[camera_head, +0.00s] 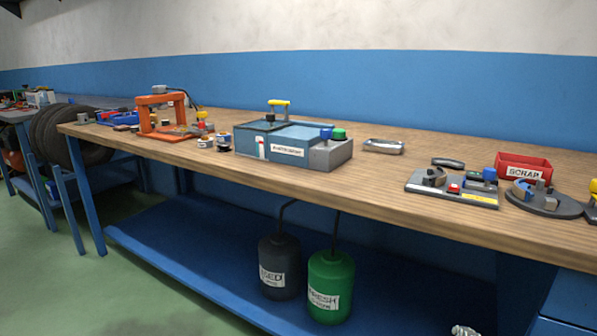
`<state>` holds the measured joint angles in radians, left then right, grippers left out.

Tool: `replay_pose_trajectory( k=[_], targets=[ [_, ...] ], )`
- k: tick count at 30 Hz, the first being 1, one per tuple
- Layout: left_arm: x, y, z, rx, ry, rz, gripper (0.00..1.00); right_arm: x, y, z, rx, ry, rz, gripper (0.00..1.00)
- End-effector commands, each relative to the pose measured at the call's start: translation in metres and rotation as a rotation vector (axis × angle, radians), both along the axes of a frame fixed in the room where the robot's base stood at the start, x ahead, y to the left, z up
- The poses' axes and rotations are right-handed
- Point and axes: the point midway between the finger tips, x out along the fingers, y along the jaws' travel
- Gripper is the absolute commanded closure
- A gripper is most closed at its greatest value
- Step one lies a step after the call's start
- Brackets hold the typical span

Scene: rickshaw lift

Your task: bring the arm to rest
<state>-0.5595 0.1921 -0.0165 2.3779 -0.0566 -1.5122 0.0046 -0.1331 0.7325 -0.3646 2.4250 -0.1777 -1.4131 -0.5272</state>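Neither of my arms can be made out in the head view, and I see no gripper fingers. A small silvery piece (465,331) is cut off by the bottom edge, and I cannot tell what it is. The long wooden workbench (390,205) runs across the view. On it stand an orange frame press (159,116), a blue-grey box (285,145) with a yellow-topped handle, and a grey fixture plate (452,188).
A red SCRAP bin (523,169), a round dark fixture (545,201) and a metal dish (383,146) are on the bench. A dark canister (279,266) and a green canister (330,287) stand on the blue lower shelf (200,255). Tyres (62,130) stand at left. Green floor is open at lower left.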

Motion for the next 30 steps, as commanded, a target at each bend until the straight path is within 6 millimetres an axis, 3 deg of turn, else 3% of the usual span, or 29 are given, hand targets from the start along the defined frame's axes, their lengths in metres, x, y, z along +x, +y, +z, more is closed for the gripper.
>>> replay_pose_trajectory(
  k=[1,6,14,15,16,18,24,30],
  targets=[
    [-0.001,0.000,0.000,0.000,0.002,0.000,0.50,-0.020,0.003,-0.029,0.145,0.052,-0.113,0.56],
    [-0.005,0.000,-0.002,0.000,0.010,0.000,0.50,-0.080,0.004,-0.093,0.482,0.169,-0.475,0.56],
    [-0.008,0.000,-0.004,0.000,0.018,0.000,0.50,-0.166,0.005,-0.154,0.745,0.286,-0.919,0.56],
    [-0.007,-0.001,0.004,-0.001,0.011,-0.001,0.50,-0.172,0.005,-0.160,0.763,0.296,-0.960,0.56],
    [-0.003,-0.001,0.000,-0.007,0.012,0.000,0.50,-0.165,0.004,-0.164,0.758,0.299,-0.946,0.56],
    [0.006,-0.002,-0.028,-0.020,0.025,-0.001,0.50,-0.159,0.005,-0.181,0.758,0.310,-0.941,0.56],
    [0.011,-0.003,-0.066,-0.037,0.041,-0.005,0.50,-0.153,0.006,-0.218,0.766,0.333,-0.938,0.56],
    [0.011,-0.003,-0.081,-0.043,0.044,-0.008,0.50,-0.152,0.007,-0.233,0.771,0.338,-0.935,0.56]
  ],
)
